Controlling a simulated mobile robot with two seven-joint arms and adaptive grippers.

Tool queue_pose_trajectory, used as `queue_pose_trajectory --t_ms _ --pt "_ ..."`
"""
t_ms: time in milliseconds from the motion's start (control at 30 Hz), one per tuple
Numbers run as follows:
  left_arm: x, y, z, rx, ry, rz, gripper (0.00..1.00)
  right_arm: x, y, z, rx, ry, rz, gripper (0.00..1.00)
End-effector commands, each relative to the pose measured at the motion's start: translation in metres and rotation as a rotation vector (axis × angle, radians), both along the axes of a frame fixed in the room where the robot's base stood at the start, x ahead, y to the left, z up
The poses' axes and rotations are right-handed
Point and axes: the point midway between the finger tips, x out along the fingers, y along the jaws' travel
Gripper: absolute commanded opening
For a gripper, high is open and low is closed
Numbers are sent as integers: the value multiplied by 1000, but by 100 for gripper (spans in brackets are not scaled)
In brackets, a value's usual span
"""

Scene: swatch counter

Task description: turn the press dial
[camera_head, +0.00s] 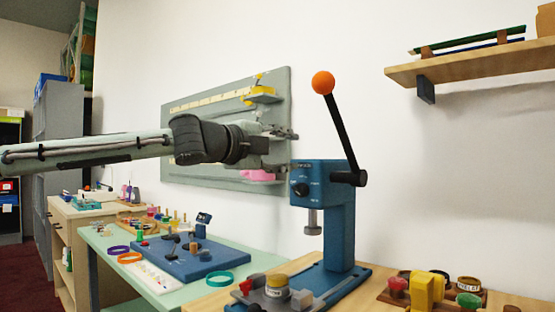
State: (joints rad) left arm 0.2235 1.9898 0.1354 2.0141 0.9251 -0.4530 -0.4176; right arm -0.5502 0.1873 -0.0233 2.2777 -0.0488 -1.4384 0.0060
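A blue lever press (340,220) stands on the wooden counter at centre right, upright on a blue base. Its black dial (300,190) is on the front of the press head, with small white marks around it. A black lever with an orange ball (323,83) rises from the head's right side. My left gripper (287,151) reaches in from the left, just above and left of the dial. Its fingers look spread, one above the other, with nothing seen between them. It appears apart from the dial. My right gripper is not in view.
A grey-green wall panel (190,100) hangs behind my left arm. A blue board (170,262) lies on the green table. A wooden shelf (480,62) is upper right.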

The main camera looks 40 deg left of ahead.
Motion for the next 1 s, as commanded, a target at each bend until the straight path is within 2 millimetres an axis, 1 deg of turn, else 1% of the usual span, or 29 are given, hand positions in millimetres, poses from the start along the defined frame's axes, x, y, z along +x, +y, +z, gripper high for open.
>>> queue_pose_trajectory --t_ms 167,367,433,1000 --pt "-12 3 -4 -6 6 4 47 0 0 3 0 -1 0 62" --pt "-25 3 -7 -7 9 0 47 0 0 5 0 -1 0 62" --pt "-30 3 -9 -4 10 1 47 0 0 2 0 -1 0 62" --pt "-70 6 -10 -2 14 1 47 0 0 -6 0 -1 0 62"
